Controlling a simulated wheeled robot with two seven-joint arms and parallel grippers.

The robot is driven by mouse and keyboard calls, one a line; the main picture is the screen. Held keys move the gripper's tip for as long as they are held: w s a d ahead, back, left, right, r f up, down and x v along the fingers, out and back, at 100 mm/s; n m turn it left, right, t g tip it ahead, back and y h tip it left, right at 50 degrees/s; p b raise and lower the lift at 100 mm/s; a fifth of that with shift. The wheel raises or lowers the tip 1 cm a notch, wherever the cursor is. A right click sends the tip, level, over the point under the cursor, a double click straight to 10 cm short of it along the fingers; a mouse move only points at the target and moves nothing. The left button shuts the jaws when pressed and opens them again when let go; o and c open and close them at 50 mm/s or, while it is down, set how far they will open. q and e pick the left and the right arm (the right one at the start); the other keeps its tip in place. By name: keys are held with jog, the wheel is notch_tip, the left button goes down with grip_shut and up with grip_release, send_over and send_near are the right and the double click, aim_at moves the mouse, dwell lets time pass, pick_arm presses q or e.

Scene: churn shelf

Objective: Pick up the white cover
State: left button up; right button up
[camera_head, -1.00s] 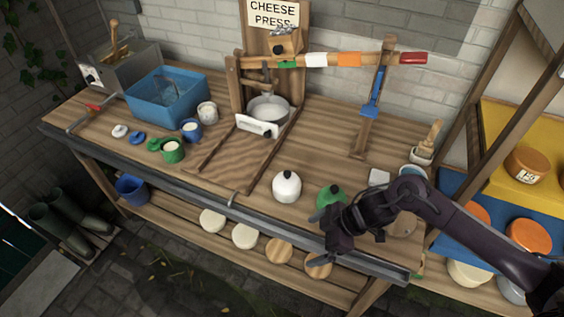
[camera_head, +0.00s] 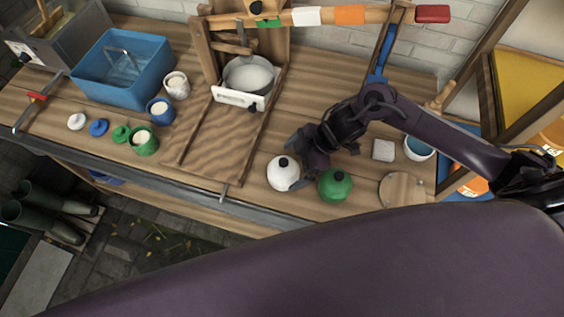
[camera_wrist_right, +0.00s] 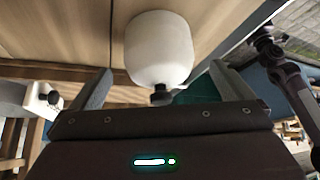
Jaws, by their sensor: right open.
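The white cover, a rounded white dome with a black knob (camera_head: 283,172), stands on the wooden bench near its front edge. It also shows in the right wrist view (camera_wrist_right: 160,48), large and upper middle, with its knob pointing down the picture. My right gripper (camera_head: 298,164) is open beside and over it; in the wrist view its two fingers stand apart on either side of the cover's knob end. I cannot tell whether they touch it. A dark arm at the right of the wrist view seems to be my left one, ending in a small gripper (camera_wrist_right: 265,38).
A green domed cover (camera_head: 335,185) stands close to the right of the white one. A round wooden board (camera_head: 402,190) and a white block (camera_head: 383,150) lie farther right. The wooden press with a pan (camera_head: 249,76) is behind left. Small white, blue and green lids lie far left.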

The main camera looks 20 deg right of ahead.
aim_at(284, 171)
jog(key=p+x, duration=0.1)
jog(key=x, duration=0.3)
jog(key=shift+a+f, duration=0.2)
jog(key=shift+w+a+f, duration=0.1)
jog(key=shift+w+f, duration=0.05)
jog(key=shift+f, duration=0.1)
jog(key=shift+c, duration=0.3)
jog(key=c, duration=1)
